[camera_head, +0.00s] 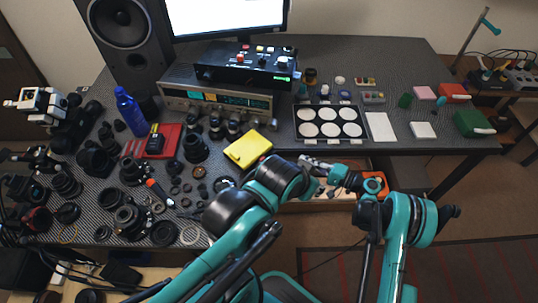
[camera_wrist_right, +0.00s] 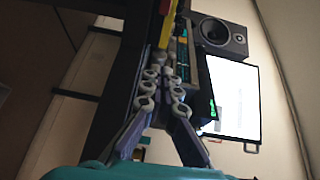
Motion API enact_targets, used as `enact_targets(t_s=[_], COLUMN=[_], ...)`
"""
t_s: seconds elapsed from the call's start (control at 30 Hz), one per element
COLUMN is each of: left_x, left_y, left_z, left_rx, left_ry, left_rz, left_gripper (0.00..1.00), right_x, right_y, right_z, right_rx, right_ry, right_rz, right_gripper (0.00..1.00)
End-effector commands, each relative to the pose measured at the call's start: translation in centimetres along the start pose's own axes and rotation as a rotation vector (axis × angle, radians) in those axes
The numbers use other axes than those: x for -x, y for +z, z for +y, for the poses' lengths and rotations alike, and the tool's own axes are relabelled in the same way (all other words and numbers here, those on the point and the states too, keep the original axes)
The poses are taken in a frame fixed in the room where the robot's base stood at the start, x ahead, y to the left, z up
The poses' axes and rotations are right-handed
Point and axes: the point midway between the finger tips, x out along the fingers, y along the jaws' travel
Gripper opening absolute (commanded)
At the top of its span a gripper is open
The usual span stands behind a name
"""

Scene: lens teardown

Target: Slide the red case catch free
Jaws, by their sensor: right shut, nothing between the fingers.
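An orange-red case (camera_head: 455,91) lies at the right end of the table in the head view. I cannot make out a catch on it at this size. My right gripper (camera_head: 309,162) is at the table's front edge, below the tray of white discs, well to the left of that case. Its fingers point left and are shut and empty. The fingers also show in the right wrist view (camera_wrist_right: 163,82), with no case between them. My left arm reaches up from below at the centre, but its gripper cannot be made out.
A green case (camera_head: 474,123) lies in front of the orange-red one. The tray of white discs (camera_head: 296,136), a white sheet (camera_head: 380,127) and a yellow box (camera_head: 248,149) lie on the table. Lens parts crowd the left. An orange item (camera_head: 376,184) sits below the table edge.

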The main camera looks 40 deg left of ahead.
Motion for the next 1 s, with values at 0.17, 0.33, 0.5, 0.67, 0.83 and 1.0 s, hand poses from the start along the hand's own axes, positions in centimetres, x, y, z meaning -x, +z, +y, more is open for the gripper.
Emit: enact_targets(t_s=[0.17,0.33,0.5,0.67,0.83,1.0], left_x=[0.1,0.1,0.0,-0.4,-1.2,-2.2], left_y=[0.0,0.0,0.0,0.3,0.9,1.6], left_z=[0.0,0.0,0.0,0.0,0.0,0.0], left_rx=[0.0,0.0,0.0,0.0,0.0,0.0], left_ry=[0.0,0.0,0.0,0.0,0.0,0.0], left_rz=[0.0,0.0,0.0,0.0,0.0,0.0], left_gripper=[0.4,0.4,0.4,0.4,0.4,0.4], right_x=[-0.3,-0.3,-0.5,-1.9,-5.1,-8.8], right_y=[0.6,0.6,0.6,0.6,0.7,0.8], right_z=[0.8,0.8,0.8,0.9,0.9,0.8], right_rx=[-0.006,-0.007,-0.006,-0.006,-0.006,-0.006], right_ry=[-0.027,-0.028,-0.027,-0.027,-0.027,-0.026], right_rz=[-0.013,-0.013,-0.013,-0.014,-0.016,-0.016], right_gripper=[0.0,0.0,0.0,0.0,0.0,0.0])
